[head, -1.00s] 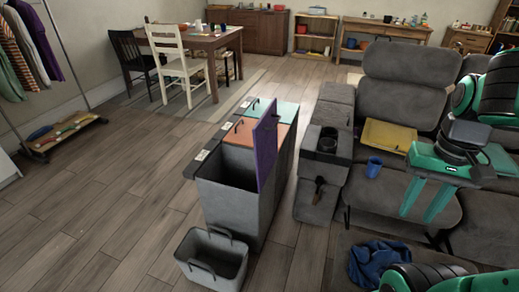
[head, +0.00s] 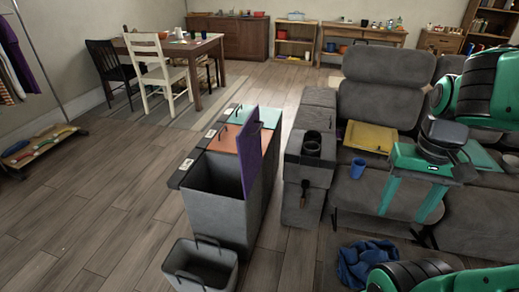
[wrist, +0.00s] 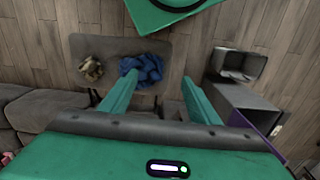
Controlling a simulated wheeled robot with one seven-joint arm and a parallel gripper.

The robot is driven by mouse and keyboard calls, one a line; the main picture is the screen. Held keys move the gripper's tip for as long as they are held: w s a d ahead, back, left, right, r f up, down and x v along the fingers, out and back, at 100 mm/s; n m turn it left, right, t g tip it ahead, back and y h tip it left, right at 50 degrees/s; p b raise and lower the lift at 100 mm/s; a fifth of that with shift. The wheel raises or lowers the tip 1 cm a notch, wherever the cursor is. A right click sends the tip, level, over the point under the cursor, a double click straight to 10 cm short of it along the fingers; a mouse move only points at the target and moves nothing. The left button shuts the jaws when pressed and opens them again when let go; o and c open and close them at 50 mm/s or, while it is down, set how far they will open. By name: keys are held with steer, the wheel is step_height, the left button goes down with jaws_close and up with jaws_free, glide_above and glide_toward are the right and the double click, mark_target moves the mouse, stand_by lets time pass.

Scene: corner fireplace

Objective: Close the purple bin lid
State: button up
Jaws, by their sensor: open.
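The purple lid (head: 250,160) stands upright, open, on the right side of the nearest compartment of a grey bin unit (head: 218,218). That compartment is open at the top and looks dark inside. The unit's orange lid (head: 222,139) and teal lid (head: 240,115) lie flat behind it. My gripper (head: 408,207) is open and empty, to the right of the bin in the head view, over the grey sofa. In the wrist view my gripper (wrist: 155,100) points down with fingers apart, and the bin (wrist: 240,100) with a purple edge shows at the right.
A small grey basket (head: 200,268) stands in front of the bin. A grey sofa (head: 385,100) with a blue cup (head: 358,168) and a yellow tray (head: 371,137) is at the right. A blue cloth (head: 366,262) lies near the sofa front. The floor left of the bin is clear.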

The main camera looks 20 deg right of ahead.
steer(key=shift+n+t+h, duration=0.3)
steer(key=shift+t, duration=0.5)
steer(key=w, duration=0.6)
steer(key=w+d, duration=0.1)
steer(key=w, duration=0.2)
steer(key=shift+w+r, duration=0.3)
steer(key=shift+r, duration=0.1)
jaws_close()
steer(key=w+a+f+t+y, duration=0.1)
steer(key=w+a+t, duration=0.15)
steer(key=w, duration=0.95)
steer(key=w+a+f+n+t+y, duration=0.1)
steer(key=w+a, duration=0.3)
steer(key=w, duration=0.8)
steer(key=w+a+f+t+y, duration=0.15)
steer(key=w+a, duration=0.25)
steer(key=w, duration=0.8)
steer(key=w+a+f+t, duration=0.1)
steer(key=w+a+f, duration=0.4)
steer(key=w+f, duration=0.2)
steer(key=shift+w+a, duration=0.2)
steer(key=shift+w, duration=0.6)
